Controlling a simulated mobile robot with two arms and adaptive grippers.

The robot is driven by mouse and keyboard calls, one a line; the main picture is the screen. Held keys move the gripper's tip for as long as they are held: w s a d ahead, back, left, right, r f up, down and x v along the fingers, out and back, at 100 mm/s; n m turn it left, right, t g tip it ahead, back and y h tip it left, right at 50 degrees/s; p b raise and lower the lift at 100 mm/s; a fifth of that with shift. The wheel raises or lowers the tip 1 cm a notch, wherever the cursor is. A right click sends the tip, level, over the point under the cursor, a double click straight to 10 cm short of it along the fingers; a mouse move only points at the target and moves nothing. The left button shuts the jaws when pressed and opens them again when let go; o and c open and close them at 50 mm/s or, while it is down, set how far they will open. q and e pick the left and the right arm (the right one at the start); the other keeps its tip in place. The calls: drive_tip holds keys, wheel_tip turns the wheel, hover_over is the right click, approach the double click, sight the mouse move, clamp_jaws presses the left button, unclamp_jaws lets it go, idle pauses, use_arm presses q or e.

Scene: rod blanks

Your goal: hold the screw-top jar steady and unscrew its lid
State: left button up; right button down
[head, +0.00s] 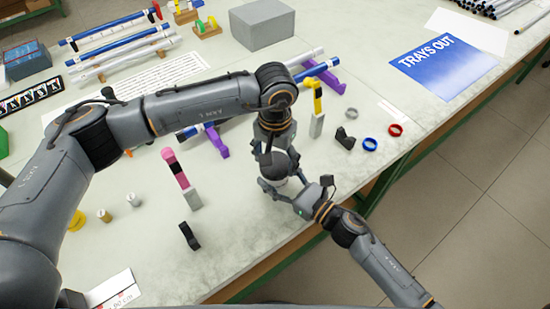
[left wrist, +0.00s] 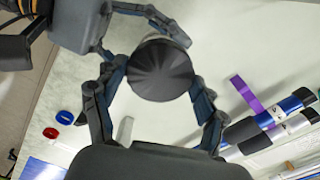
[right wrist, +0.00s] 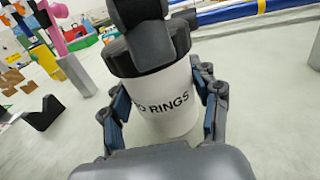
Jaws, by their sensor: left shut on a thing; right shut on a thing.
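The screw-top jar (right wrist: 165,112) is white with "O RINGS" lettering and stands upright on the bench in the right wrist view. Its black ribbed lid (left wrist: 160,70) is on top of it, seen from above in the left wrist view and from the side in the right wrist view (right wrist: 148,52). My left gripper (left wrist: 157,88) comes from above, its fingers shut on opposite sides of the lid. My right gripper (right wrist: 162,100) comes from the side and is shut on the white body. In the head view my grippers and arms mostly hide the jar.
A pink-topped post (head: 176,168) stands left. Rods lie on purple supports behind. The bench's front edge is close.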

use_arm(q)
drive_tip(key=n, duration=0.3)
drive_tip(key=shift+n, duration=0.3)
drive_tip(key=n, duration=2.2)
drive_tip(key=shift+n, duration=0.3)
drive_tip(key=n, duration=1.4)
drive_tip(key=shift+n, duration=0.3)
drive_tip(key=n, duration=1.2)
drive_tip(key=shift+r+n, duration=0.1)
drive_tip(key=shift+n, duration=0.2)
drive_tip(key=shift+r, duration=0.2)
